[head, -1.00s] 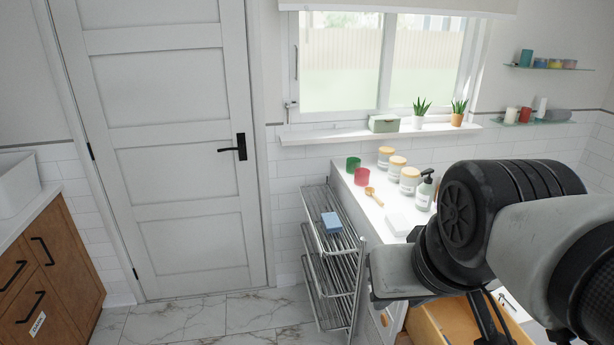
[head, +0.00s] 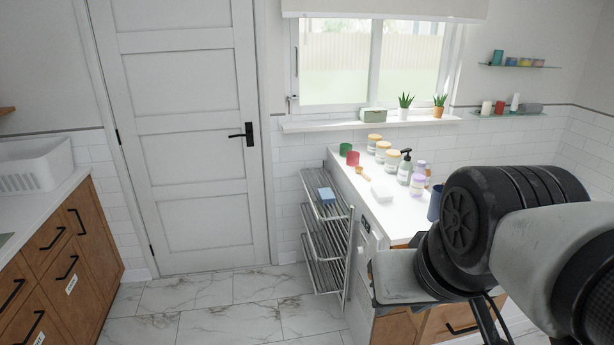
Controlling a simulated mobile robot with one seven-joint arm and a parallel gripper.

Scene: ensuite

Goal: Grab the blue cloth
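The blue cloth (head: 326,194) looks like a small folded block. It lies on the top tier of a metal wire rack (head: 331,232), which stands against the left end of the white counter. My arm fills the right side of the head view, over the counter's near end. My gripper's fingers cannot be made out, so I cannot see whether it is open or shut. The cloth is well to the left of my arm and nothing touches it.
The white counter (head: 394,217) holds jars, a pump bottle (head: 404,168), cups and a wooden spoon. A wooden cabinet (head: 62,262) with a white basket (head: 38,166) stands at left. A closed white door (head: 190,150) is behind. The marble floor (head: 225,305) between is clear.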

